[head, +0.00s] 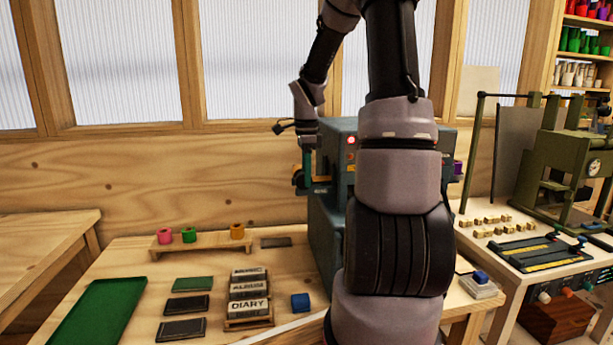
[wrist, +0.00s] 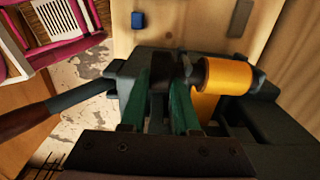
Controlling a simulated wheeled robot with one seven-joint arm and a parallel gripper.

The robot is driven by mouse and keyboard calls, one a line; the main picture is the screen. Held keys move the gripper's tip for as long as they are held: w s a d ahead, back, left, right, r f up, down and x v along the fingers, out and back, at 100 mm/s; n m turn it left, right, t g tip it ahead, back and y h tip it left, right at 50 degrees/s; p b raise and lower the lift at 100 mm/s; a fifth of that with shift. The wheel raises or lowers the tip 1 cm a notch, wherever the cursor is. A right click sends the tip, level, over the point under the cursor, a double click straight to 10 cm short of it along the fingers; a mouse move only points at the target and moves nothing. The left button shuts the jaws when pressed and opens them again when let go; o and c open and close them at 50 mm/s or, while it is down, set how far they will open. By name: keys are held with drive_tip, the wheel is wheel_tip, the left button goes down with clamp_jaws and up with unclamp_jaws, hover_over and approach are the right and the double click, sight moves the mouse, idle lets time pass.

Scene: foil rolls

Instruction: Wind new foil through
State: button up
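The foil machine (head: 330,215) is a dark teal-grey body with a red light, partly hidden behind my arm in the head view. A gold foil roll (wrist: 228,76) sits on a dark spindle, and a gold strip hangs down from it. In the head view a purple roll (head: 458,168) shows on the machine's right side. Pink (head: 164,236), green (head: 189,235) and orange (head: 237,231) rolls stand on a wooden rack (head: 205,246). My gripper (wrist: 165,85) has its green fingers apart at the machine, left of the gold roll. I see nothing clearly held; dark parts lie behind the fingers.
A green tray (head: 95,310), dark flat covers (head: 186,304), a stack of diary blocks (head: 249,290) and a blue block (head: 300,302) lie on the bench. A lever (wrist: 60,105) sticks out left in the wrist view. A green press (head: 565,170) stands at right.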

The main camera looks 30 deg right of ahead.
clamp_jaws()
drive_tip(key=shift+d+y, duration=0.15)
drive_tip(key=shift+y, duration=0.45)
drive_tip(key=shift+s+f+t+y, duration=0.15)
drive_tip(key=shift+t+y, duration=0.25)
drive_tip(key=shift+y, duration=0.4)
drive_tip(key=o, duration=0.7)
unclamp_jaws()
drive_tip(key=shift+d, duration=0.1)
drive_tip(key=v, duration=1.1)
